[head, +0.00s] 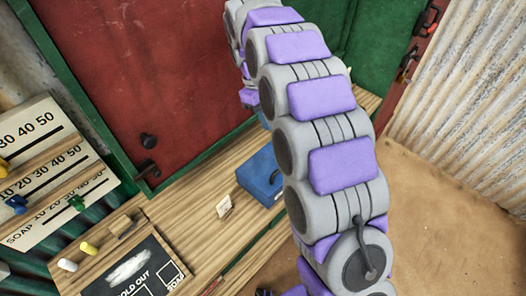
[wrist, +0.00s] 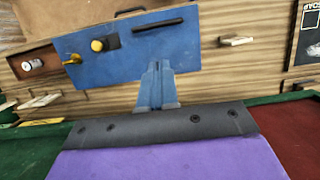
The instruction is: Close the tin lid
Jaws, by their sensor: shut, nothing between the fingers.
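A blue box (head: 262,176), which looks like the tin, sits on the wooden counter just left of my arm in the head view. Its top looks flat, but I cannot tell how its lid stands. Contact cannot be told. My arm hides part of the counter in the head view.
A small white card (head: 224,206) stands on the wooden counter (head: 190,215). A chalkboard (head: 128,275) and scale boards (head: 55,170) are at the left. A red panel (head: 150,70) stands behind the counter. Bare ground (head: 440,220) lies at the right.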

